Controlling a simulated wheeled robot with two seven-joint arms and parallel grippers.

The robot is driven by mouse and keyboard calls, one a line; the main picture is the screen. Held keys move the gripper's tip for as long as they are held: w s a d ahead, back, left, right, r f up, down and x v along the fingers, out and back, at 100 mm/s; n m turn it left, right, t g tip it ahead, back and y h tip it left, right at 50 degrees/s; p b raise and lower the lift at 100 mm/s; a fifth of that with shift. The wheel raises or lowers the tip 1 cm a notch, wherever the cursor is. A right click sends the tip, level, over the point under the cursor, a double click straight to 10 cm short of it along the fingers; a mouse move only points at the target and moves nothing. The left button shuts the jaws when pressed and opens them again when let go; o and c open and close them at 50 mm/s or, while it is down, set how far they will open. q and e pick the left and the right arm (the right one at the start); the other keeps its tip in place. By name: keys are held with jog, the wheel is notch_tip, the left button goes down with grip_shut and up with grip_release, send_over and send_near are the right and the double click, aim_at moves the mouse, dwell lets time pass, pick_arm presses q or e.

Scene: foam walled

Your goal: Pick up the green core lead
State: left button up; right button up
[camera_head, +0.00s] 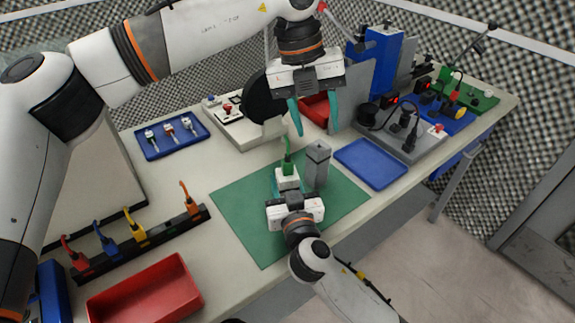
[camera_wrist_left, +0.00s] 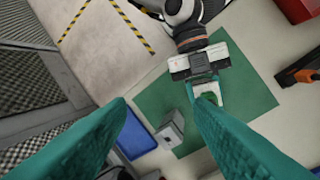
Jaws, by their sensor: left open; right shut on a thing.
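The green core lead (camera_head: 288,158) stands upright over the green mat, its lower end at a white block (camera_head: 287,180). My right gripper (camera_head: 289,187) is shut at this white block, just in front of the grey post. I cannot tell how the lead and block join. My left gripper (camera_head: 298,116) is open and empty, above and behind the lead, pointing down. In the left wrist view, its two teal fingers (camera_wrist_left: 160,110) are wide apart, and the white block (camera_wrist_left: 208,92) shows beyond the right finger.
A grey post (camera_head: 317,163) stands close right of the lead on the green mat (camera_head: 243,213). A black rack (camera_head: 150,238) holds red, blue, yellow and orange leads. A red tray (camera_head: 150,295), blue trays (camera_head: 370,163) and a grey device (camera_head: 405,140) surround the mat.

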pick_arm(q)
jog(key=w+a+n+t+y, duration=0.1)
jog(key=w+a+y, duration=0.1)
jog(key=a+y, duration=0.15)
send_over(288, 160)
jog(key=shift+h, duration=0.35)
jog(key=f, duration=0.5)
jog(key=shift+w+f, duration=0.1)
jog(key=shift+w, duration=0.25)
jog(key=shift+s+f, duration=0.15)
jog(key=shift+f, duration=3.05)
grip_shut()
notch_tip(288, 160, up, 10)
jog(key=shift+r, duration=0.1)
pick_arm(e)
jog(key=o, duration=1.1)
